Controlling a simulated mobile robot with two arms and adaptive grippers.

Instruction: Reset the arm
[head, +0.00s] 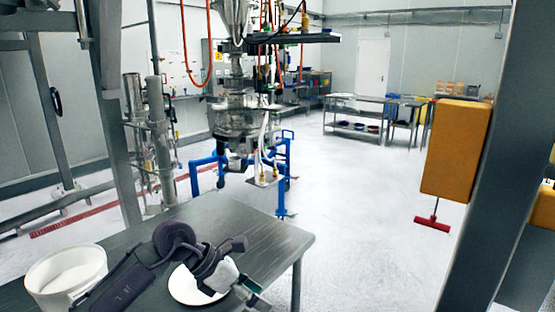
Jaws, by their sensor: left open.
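My left arm comes in from the lower left over the metal table (285,240). My left gripper (252,292) is at its end, low in the picture and near the table's front right part. It is open, and I see nothing held in it. A white round lid or plate (185,290) lies on the table, partly hidden behind my arm and wrist. A white tub (62,272) stands at the table's left end, beside my arm. My right gripper is not in view.
The sifter machine (240,130) with its blue frame (205,170) stands beyond the table. A grey post (480,160) and a yellow box (455,150) are at the right. Steel tables (360,105) stand at the back. The middle floor is clear.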

